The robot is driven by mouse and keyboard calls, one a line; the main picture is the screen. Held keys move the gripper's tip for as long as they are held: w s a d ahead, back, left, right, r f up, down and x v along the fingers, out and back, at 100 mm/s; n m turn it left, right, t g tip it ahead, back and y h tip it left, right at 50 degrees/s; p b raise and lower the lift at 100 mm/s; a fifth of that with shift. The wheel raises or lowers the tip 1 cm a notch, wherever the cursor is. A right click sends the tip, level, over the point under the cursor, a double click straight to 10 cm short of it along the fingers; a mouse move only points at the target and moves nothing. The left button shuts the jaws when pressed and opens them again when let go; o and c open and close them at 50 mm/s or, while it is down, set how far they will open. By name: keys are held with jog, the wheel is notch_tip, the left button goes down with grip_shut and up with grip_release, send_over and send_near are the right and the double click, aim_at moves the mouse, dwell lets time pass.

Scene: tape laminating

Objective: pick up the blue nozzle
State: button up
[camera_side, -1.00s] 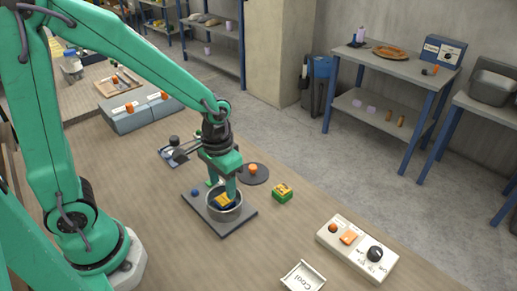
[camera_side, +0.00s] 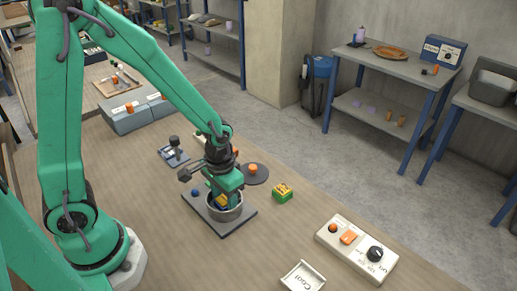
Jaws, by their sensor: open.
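My gripper (camera_side: 220,198) points down over a round metal cup (camera_side: 238,212) on a dark square plate (camera_side: 227,228). The fingertips are at or just inside the cup's rim. The fingers are open, though the gap between them is hard to see from here. A yellow piece (camera_side: 221,201) shows inside the cup beside the fingers. The cup's inside is dark blue in places and mostly hidden by my gripper. A small blue round piece (camera_side: 195,192) sits on the plate to the left of the cup. I cannot tell which blue part is the nozzle.
A green and yellow block (camera_side: 282,193) stands right of the plate. An orange knob (camera_side: 253,169) sits on a dark disc behind it. A control box (camera_side: 357,249) and a white tray (camera_side: 302,276) are at the front right. Grey boxes (camera_side: 130,121) stand at the back left.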

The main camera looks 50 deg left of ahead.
aim_at(224, 200)
dwell(0.4)
jog(key=c, duration=0.8)
jog(key=shift+r, duration=0.15)
jog(key=shift+r, duration=0.8)
jog(key=shift+s+d+r, duration=0.1)
jog(key=shift+d+r, duration=0.05)
jog(key=shift+r, duration=0.5)
jog(key=shift+s+d+r, duration=0.1)
jog(key=shift+r, duration=0.5)
jog(key=s+d+r, duration=0.4)
jog(key=d, duration=0.1)
jog(key=s+d+r, duration=0.2)
jog(key=s+d, duration=0.1)
jog(key=shift+d+r, duration=0.2)
jog(key=shift+r, duration=0.1)
